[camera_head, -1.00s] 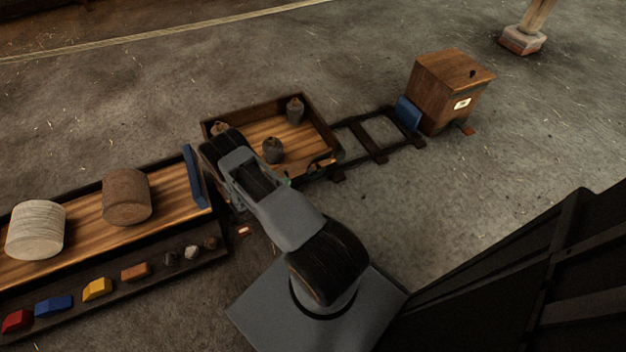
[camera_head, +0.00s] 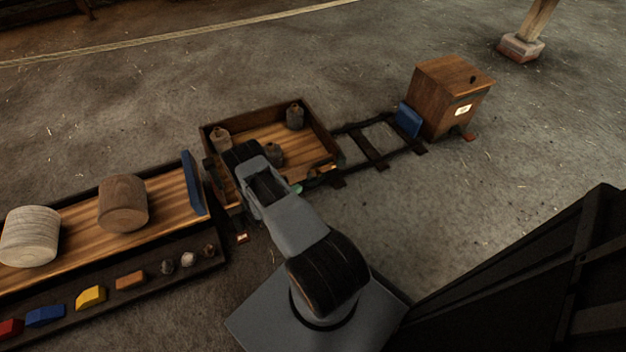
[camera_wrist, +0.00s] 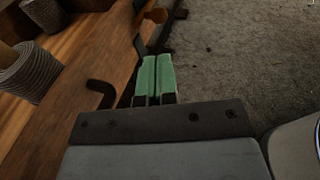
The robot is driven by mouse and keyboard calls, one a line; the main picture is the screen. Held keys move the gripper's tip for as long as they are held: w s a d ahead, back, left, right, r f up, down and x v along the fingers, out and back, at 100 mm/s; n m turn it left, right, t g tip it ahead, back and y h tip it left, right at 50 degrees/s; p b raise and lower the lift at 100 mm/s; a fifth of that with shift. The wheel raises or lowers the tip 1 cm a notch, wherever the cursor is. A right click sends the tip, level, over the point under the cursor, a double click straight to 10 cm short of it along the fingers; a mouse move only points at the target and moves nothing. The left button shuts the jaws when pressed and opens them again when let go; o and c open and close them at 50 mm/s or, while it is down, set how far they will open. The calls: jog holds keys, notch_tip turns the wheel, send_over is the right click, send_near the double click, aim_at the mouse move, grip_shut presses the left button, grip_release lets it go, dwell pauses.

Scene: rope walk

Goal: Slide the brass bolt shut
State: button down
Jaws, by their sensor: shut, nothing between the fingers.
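A small brass-coloured piece (camera_wrist: 157,15), likely the brass bolt's knob, shows at the top of the wrist view, just beyond my fingertips along the wooden cart's side. My gripper (camera_wrist: 155,62) has green fingers pressed together with nothing between them. They lie along the outer side of the cart and look apart from the brass piece. In the head view, a green bit of my gripper (camera_head: 297,188) shows at the cart's near side; my arm hides much of that side. I cannot tell how far the bolt is slid.
A black hook (camera_wrist: 100,91) sticks out left of my fingers. Rails (camera_head: 374,153) run right to a wooden box (camera_head: 447,88) with a blue pad. A bench with drums and coloured blocks stands left.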

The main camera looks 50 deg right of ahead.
jog(key=d+f+b, duration=0.1)
jog(key=d+b, duration=0.1)
jog(key=d, duration=0.7)
jog(key=shift+s+d+f, duration=0.15)
jog(key=shift+f, duration=0.05)
